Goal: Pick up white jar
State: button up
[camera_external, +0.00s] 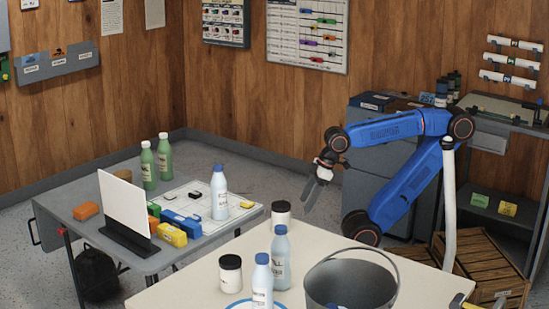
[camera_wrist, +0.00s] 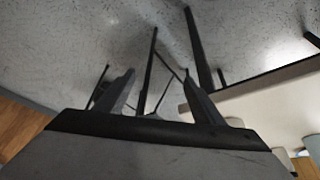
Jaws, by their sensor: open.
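Two white jars stand upright on the cream table (camera_external: 320,240). One white jar (camera_external: 281,214) is near the far edge. The other white jar (camera_external: 231,273) has a dark lid and stands nearer the left front. My gripper (camera_external: 316,190) is in the air above and to the right of the far jar, apart from it, fingers pointing down. In the wrist view my gripper (camera_wrist: 158,88) is open and empty, with floor showing between the fingers. Pale shapes at the lower right of that view are too cut off to name.
Blue-capped bottles (camera_external: 281,258) stand close to the jars, another bottle (camera_external: 262,284) in front. A grey metal bucket (camera_external: 350,285) stands right of them. The left grey table (camera_external: 60,217) holds green bottles (camera_external: 165,157), a white panel (camera_external: 124,208) and coloured blocks (camera_external: 172,235).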

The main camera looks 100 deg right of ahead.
jog(key=shift+o, duration=1.3)
notch_tip(320, 180, up, 20)
jog(key=n+g, duration=0.5)
jog(key=n, duration=2)
send_over(281, 203)
notch_tip(281, 203, down, 12)
jog(key=shift+a+f, duration=0.3)
jog(key=shift+f, duration=1.05)
jog(key=shift+a+f, duration=0.15)
jog(key=shift+f, duration=1.1)
